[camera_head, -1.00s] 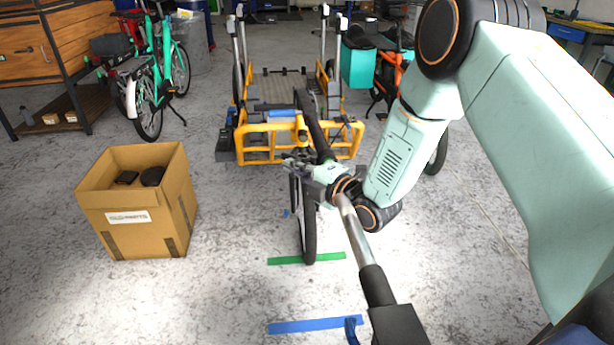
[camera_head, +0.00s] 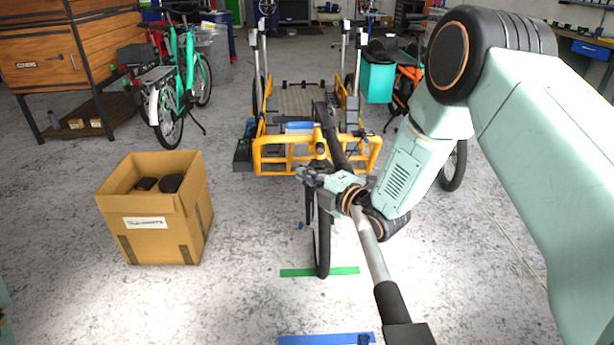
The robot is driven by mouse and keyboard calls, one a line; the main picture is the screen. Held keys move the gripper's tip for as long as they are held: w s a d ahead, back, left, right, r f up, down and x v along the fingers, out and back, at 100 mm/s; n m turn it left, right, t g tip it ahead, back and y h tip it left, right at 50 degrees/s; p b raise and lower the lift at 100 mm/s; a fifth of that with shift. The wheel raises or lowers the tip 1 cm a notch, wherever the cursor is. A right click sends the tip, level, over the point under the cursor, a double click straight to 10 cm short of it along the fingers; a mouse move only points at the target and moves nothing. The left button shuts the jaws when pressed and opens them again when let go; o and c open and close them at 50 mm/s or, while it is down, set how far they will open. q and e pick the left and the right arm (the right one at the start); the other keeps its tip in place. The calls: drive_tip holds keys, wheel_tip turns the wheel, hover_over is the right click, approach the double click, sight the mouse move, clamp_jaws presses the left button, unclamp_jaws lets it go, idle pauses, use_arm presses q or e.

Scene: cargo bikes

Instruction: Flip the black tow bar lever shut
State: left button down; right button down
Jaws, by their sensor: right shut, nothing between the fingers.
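My right gripper (camera_head: 308,176) is shut and empty, held over the front of the yellow cargo trailer (camera_head: 271,158), just above the bicycle wheel (camera_head: 322,240). A thick black bar (camera_head: 333,132) slopes down from the trailer deck to behind the gripper. A grey tube (camera_head: 371,247) with a black lower end runs from beside the gripper to the bottom edge. I cannot make out the black tow bar lever separately; it is small or hidden around the gripper, and I cannot tell whether they touch. My left gripper is out of view.
A cardboard box (camera_head: 155,240) with dark items stands on the floor at left. Green tape (camera_head: 345,271) and blue tape (camera_head: 315,340) mark the floor. A teal bike (camera_head: 181,75) and wooden cabinet (camera_head: 34,55) stand behind left. Floor between box and wheel is clear.

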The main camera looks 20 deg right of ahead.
drive_tip(key=shift+w+d+f, duration=0.1)
drive_tip(key=shift+w, duration=0.2)
drive_tip(key=shift+w+d+f+m+t+h+p, duration=0.15)
drive_tip(key=shift+w+d+m+h, duration=0.15)
drive_tip(key=shift+w+d+h, duration=0.3)
drive_tip(key=shift+w+d+f+m+t+h+p, duration=0.15)
drive_tip(key=shift+w+d+m+h, duration=0.2)
drive_tip(key=shift+w, duration=0.35)
drive_tip(key=shift+r, duration=0.1)
drive_tip(key=shift+w+d+r, duration=0.15)
drive_tip(key=shift+w+d, duration=0.05)
drive_tip(key=shift+d, duration=0.2)
approach(311, 169)
drive_tip(key=shift+s+d+f, duration=0.1)
drive_tip(key=shift+d+f, duration=0.3)
drive_tip(key=shift+d, duration=0.15)
